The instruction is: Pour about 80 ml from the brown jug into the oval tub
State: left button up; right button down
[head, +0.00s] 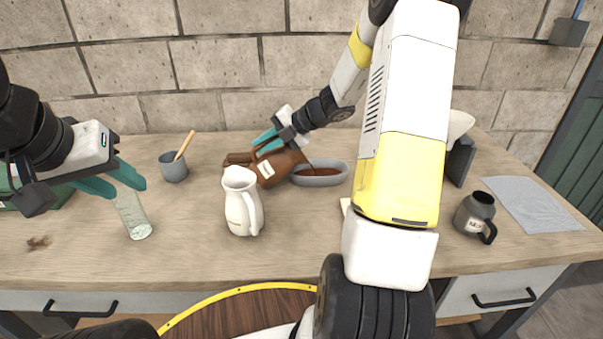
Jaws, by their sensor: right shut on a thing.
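The brown jug (270,168) is tipped far over toward the right, its mouth side at the near left edge of the oval tub. My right gripper (267,142) is shut on the jug from above. The grey oval tub (320,181) stands on the table and has reddish-brown liquid in it. A thin dark streak by the jug's lip may be a stream; it is too small to be sure. The liquid inside the jug is hidden. My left gripper (117,181) is open and empty, just above a clear glass (133,218).
A white jug (241,203) stands in front of the brown jug. A grey cup with a wooden stick (174,168) is behind left. A dark labelled mug (474,214) and a grey cloth (532,204) lie right. My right arm hides the table right of the tub.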

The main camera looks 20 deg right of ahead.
aim_at(251, 166)
jog(key=shift+a+h, duration=0.55)
jog(key=shift+h, duration=0.05)
jog(key=shift+f+n+h, duration=0.15)
jog(key=shift+n+h, duration=0.15)
jog(key=shift+h, duration=0.1)
jog(key=shift+a+g+h, duration=0.15)
jog(key=shift+g+h, duration=0.15)
jog(key=shift+a+f, duration=0.1)
dwell(0.9)
jog(key=shift+w+a+f+n+h+b, duration=0.1)
jog(key=shift+a+f+n+h+b, duration=0.1)
jog(key=shift+a+h+b, duration=0.4)
jog(key=shift+w+a+f+n+h+b, duration=0.1)
jog(key=shift+a+f+n+h+b, duration=0.1)
jog(key=shift+a+h+b, duration=0.4)
jog(key=shift+w+a+f+n+g+h+b, duration=0.15)
jog(key=shift+a+f+h+b, duration=0.1)
jog(key=shift+a+h+b, duration=0.25)
jog(key=shift+s+a+f+n+g+h+b, duration=0.1)
jog(key=shift+a+f+n+g+h+b, duration=0.1)
jog(key=shift+a+h+b, duration=0.3)
jog(key=shift+w+a+f+n+h+b, duration=0.1)
jog(key=shift+a+f+h+b, duration=0.2)
jog(key=shift+f+h+b, duration=0.25)
jog(key=shift+a+f+n+h+b, duration=0.15)
jog(key=shift+a+f+h+b, duration=0.15)
jog(key=shift+f+h+b, duration=0.3)
jog(key=shift+w+a+f+n+h+b, duration=0.1)
jog(key=shift+a+f+h+b, duration=0.25)
jog(key=shift+f+h, duration=0.3)
